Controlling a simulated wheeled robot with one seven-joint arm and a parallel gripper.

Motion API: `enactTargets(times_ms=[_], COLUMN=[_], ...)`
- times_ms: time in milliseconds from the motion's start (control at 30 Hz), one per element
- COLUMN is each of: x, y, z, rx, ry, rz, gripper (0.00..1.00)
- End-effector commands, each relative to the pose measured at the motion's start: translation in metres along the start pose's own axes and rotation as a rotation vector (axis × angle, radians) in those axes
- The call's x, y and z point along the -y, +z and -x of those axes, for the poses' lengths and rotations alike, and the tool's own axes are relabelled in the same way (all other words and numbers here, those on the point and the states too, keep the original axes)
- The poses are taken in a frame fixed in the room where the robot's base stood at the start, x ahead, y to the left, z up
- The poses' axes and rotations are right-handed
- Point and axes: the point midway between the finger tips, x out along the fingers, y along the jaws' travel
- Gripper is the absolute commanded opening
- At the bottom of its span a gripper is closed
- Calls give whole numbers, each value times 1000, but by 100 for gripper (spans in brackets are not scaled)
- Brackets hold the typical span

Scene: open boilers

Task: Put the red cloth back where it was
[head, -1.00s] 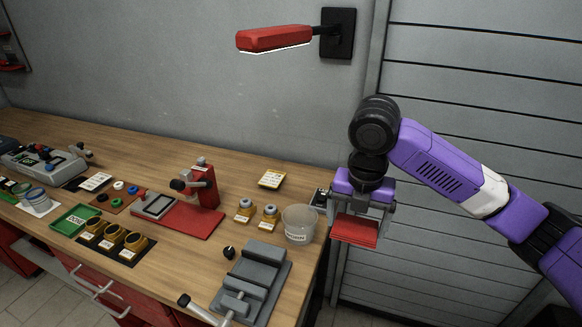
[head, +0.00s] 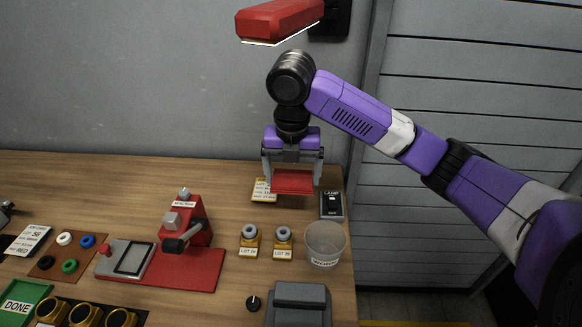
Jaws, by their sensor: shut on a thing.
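The red cloth (head: 292,182) is a flat, folded red piece held level between the two fingers of my gripper (head: 292,178). My gripper points down and is shut on the cloth. The cloth looks to be above the bench top, though the exact height is hard to tell.
A yellow card (head: 262,190) and a lamp switch (head: 332,205) are close by. Two yellow lot holders (head: 249,240), a clear bin (head: 325,243), a red press (head: 185,245) and a grey vise (head: 299,303) stand nearer. A red lamp (head: 278,19) hangs above. Bare wood shows at left (head: 90,185).

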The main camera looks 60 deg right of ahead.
Motion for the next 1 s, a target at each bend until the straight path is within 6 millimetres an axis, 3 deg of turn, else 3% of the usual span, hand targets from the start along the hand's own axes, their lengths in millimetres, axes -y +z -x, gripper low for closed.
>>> enactTargets(times_ms=[300,700,800,1000], x=[-1,0,0,0], y=[77,164,157,154], z=[-11,-17,-44,-69], rx=[-4,0,-4,-1], ry=[0,-3,-1,0], rz=[-3,-2,1,1], gripper=[52,52,52,52])
